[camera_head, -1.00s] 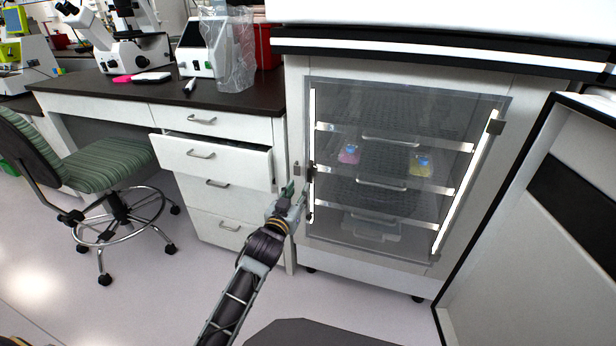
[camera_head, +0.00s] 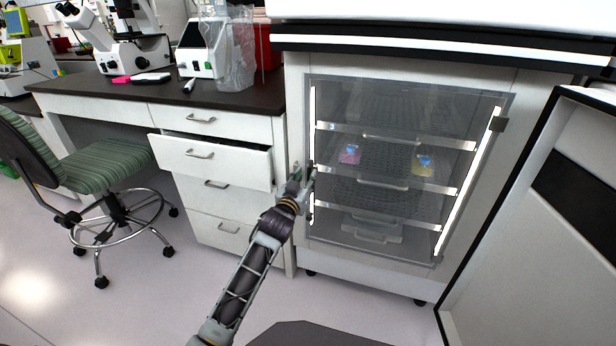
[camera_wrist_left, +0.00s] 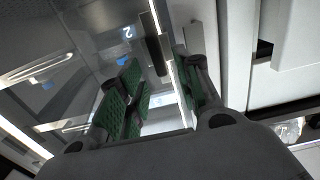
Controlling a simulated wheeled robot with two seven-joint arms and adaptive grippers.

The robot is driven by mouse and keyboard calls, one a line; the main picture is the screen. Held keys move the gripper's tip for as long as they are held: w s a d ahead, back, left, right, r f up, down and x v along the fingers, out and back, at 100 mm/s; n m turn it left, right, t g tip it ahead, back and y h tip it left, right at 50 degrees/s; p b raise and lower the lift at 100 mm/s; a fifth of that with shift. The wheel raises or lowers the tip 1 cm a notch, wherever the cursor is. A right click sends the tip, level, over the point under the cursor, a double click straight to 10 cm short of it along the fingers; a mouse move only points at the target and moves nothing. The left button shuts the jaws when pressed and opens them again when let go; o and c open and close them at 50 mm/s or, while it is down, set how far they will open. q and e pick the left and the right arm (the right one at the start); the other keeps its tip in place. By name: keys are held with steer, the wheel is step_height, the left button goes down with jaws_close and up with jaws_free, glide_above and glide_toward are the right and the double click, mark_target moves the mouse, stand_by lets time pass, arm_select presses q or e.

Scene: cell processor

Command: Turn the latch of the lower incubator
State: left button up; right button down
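The lower incubator has a clear inner door (camera_head: 345,225), which is shut, with lit strips along both sides. Its small dark latch (camera_head: 312,166) is at the door's left edge, partly hidden by my left gripper (camera_head: 301,184). In the left wrist view the latch appears as a dark upright bar (camera_wrist_left: 157,50) beside the bright strip. The left gripper (camera_wrist_left: 162,88) has its green-padded fingers spread there, and the latch lies ahead in line with the gap between them. I cannot tell whether they touch it. My right gripper is not in view.
The incubator's outer door (camera_head: 560,230) stands open on the right. A partly open drawer (camera_head: 225,162) sticks out just left of my gripper. Flasks with pink (camera_head: 349,154) and yellow (camera_head: 422,165) contents stand on a shelf inside. A green chair (camera_head: 105,165) is at the left.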

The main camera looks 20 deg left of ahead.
mark_target(309, 173)
arm_select(q)
steer(key=shift+w+b, duration=0.45)
steer(key=shift+w, duration=1.1)
steer(key=shift+c, duration=0.4)
jaws_close()
